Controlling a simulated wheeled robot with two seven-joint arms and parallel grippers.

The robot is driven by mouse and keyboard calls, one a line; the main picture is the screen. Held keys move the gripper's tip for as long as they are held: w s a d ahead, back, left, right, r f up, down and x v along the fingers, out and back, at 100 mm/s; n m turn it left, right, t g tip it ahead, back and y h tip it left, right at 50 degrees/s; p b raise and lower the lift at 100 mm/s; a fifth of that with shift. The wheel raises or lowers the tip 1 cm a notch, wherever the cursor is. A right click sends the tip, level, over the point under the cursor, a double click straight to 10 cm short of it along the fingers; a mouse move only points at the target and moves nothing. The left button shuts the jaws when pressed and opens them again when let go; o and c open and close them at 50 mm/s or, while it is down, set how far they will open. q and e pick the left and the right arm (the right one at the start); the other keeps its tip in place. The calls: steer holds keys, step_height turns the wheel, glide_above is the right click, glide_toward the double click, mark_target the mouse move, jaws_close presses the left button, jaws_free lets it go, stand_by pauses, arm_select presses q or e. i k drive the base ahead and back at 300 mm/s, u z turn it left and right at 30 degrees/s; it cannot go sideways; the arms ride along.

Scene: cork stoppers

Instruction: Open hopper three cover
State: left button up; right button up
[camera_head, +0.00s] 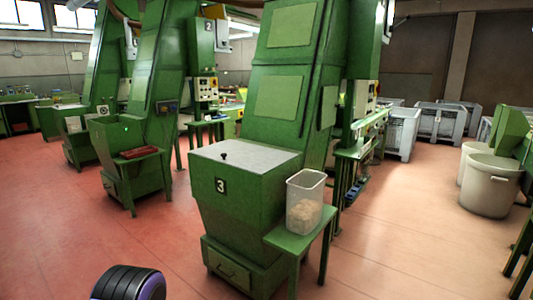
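The green hopper marked 3 (238,212) stands in the middle of the view, at the foot of a tall green machine. Its grey flat cover (250,158) lies over the top of the hopper and looks shut. A small black knob (223,156) sticks up from the cover near its left side. Neither of my grippers shows in the view.
A clear plastic bin (305,201) with pale contents stands on a small green side table (295,242) against the hopper's right. An open green hopper (126,130) is at left. Pale tubs (489,185) stand at right. The red floor (140,240) in front is mostly clear.

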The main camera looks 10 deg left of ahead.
mark_target(258, 159)
steer(key=z, duration=0.9)
steer(key=i, duration=1.45)
steer(key=u, duration=0.35)
